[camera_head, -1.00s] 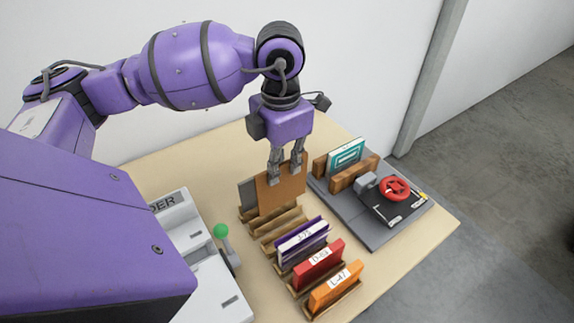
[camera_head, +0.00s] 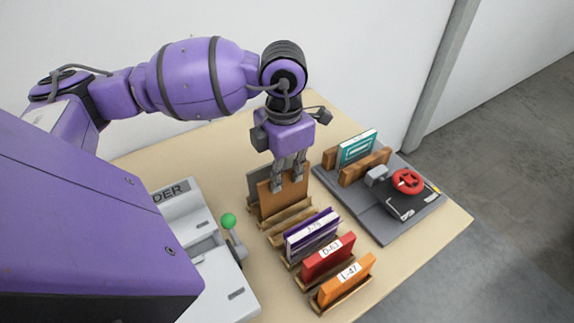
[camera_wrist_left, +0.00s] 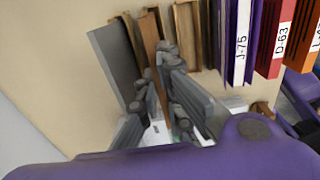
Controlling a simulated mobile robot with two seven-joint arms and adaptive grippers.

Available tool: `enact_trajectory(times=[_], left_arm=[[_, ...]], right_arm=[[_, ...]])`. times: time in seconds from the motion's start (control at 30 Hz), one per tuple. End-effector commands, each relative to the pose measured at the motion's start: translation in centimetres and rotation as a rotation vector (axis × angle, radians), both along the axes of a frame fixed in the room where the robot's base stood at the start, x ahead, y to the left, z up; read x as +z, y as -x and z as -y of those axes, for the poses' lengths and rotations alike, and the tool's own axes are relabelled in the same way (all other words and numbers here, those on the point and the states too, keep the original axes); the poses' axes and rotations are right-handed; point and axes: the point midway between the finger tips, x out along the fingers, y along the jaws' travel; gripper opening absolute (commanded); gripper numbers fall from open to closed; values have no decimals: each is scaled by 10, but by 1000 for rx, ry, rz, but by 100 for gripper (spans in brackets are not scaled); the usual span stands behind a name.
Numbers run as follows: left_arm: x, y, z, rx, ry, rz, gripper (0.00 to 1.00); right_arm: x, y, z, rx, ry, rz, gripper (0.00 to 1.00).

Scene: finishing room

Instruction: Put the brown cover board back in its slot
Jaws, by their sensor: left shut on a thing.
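The brown cover board (camera_head: 283,200) stands roughly upright in the jaws of my left gripper (camera_head: 289,184), which is shut on its upper edge. Its lower edge is down at the wooden rack (camera_head: 289,219), just in front of a grey board (camera_head: 258,181). I cannot tell how deep it sits in its slot. In the left wrist view the brown board (camera_wrist_left: 152,36) shows edge-on beyond the left fingers (camera_wrist_left: 156,66), beside the grey board (camera_wrist_left: 114,58). My right gripper is not in view.
Empty slots separate the brown board from the purple J-75 (camera_head: 312,236), red D-63 (camera_head: 328,258) and orange L-47 (camera_head: 345,281) books. A press with a red wheel (camera_head: 407,181) stands right. A grey machine (camera_head: 207,252) with a green-knobbed lever (camera_head: 229,221) stands left.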

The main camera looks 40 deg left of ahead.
Motion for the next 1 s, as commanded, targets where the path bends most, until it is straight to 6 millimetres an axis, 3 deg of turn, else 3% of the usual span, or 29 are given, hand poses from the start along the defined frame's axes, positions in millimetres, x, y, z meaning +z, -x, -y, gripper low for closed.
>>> enact_trajectory(times=[0.5, 1.0], left_arm=[[-7, 0, 0, 0, 0, 2, 0], [-7, 0, 0, 0, 1, 2, 0]], right_arm=[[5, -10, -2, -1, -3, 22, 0], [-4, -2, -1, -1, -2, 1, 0]])
